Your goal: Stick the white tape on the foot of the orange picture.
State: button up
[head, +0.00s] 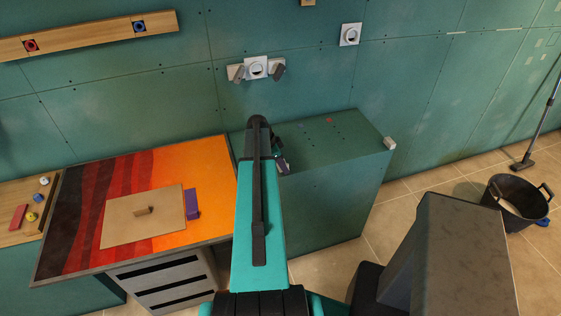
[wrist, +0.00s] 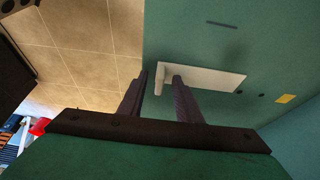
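A large picture with black, red and orange bands (head: 215,160) lies flat on the left worktop; its orange side is nearest my arm. A small white piece (head: 389,143), probably the tape, sits at the right edge of the green cabinet top. In the wrist view a white flat strip with a thicker end (wrist: 215,79) lies at the cabinet edge, beyond my fingers. My gripper (wrist: 160,75) is open, its fingertips apart, with the strip's thicker end showing between them. I cannot tell whether they touch. In the head view my gripper (head: 282,163) is small and partly hidden by my arm.
A brown board (head: 120,230) with a wooden block and a purple block (head: 191,203) lie on the picture. The green cabinet (head: 330,195) stands right of it. Wall sockets (head: 256,68) are behind. A black bucket (head: 517,203) stands on the tiled floor at right.

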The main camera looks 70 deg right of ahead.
grip_shut()
jog(key=shift+r, duration=0.2)
jog(key=shift+r+b, duration=1.25)
jog(key=shift+r, duration=0.2)
jog(key=s+a+r+b, duration=0.1)
jog(key=s+a, duration=0.2)
jog(key=a, duration=0.3)
jog(key=s+a+b, duration=0.1)
jog(key=s+a, duration=0.1)
jog(key=a, duration=0.4)
jog(key=shift+s+a+r, duration=0.25)
jog(key=shift+s+r, duration=0.15)
jog(key=shift+s+a+r+p, duration=0.15)
jog(key=shift+a+p, duration=0.1)
jog(key=shift+p, duration=0.75)
